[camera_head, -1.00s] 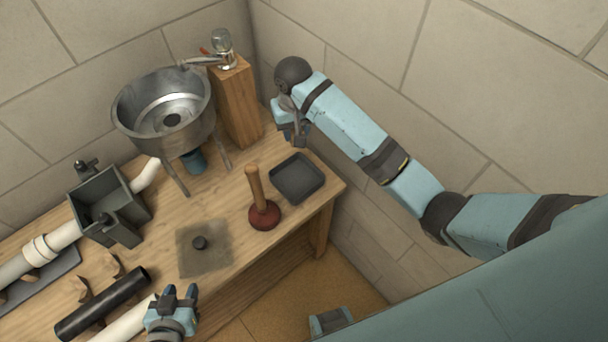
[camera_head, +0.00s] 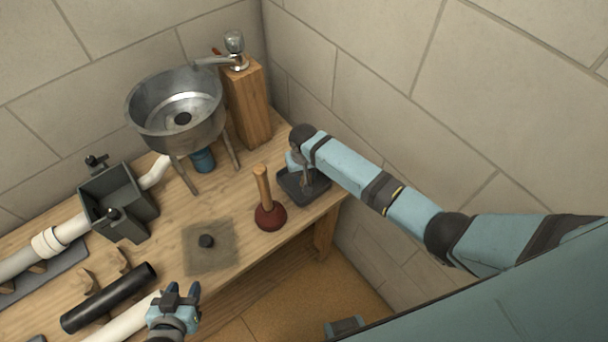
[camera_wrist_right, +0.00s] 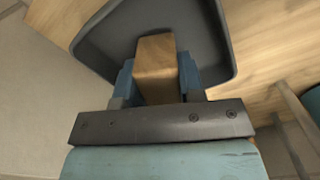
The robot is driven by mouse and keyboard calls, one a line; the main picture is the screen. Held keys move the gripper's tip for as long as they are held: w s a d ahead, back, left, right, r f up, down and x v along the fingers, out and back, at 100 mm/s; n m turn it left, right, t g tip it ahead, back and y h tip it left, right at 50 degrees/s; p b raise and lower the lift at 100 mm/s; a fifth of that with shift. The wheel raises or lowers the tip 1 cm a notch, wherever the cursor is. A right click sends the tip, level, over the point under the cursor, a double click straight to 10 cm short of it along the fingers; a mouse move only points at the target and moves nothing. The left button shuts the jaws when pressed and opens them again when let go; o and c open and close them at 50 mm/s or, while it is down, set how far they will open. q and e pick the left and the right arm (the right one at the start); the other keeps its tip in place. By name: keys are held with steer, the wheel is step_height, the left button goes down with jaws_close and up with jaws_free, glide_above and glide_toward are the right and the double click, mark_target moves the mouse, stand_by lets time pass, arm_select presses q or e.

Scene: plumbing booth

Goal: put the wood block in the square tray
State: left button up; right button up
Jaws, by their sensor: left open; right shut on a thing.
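The wood block (camera_wrist_right: 156,62) is a brown piece held between the fingers of my right gripper (camera_wrist_right: 158,82), which is shut on it. In the right wrist view the block is over the dark square tray (camera_wrist_right: 92,38); I cannot tell whether it touches the tray's floor. In the head view the tray (camera_head: 318,192) sits at the table's right end, and my right gripper (camera_head: 298,172) is over its left part, mostly hiding the block. My left gripper (camera_head: 180,293) is open and empty at the table's front edge.
A red plunger with a wooden handle (camera_head: 268,214) stands just left of the tray. A metal sink basin (camera_head: 176,112) and a wooden post with a tap (camera_head: 247,103) stand behind. A dark pipe (camera_head: 110,297) and a grey box (camera_head: 118,200) are on the left.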

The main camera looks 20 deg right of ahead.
steer(key=shift+f, duration=0.7)
steer(key=shift+f, duration=0.15)
steer(key=o, duration=0.9)
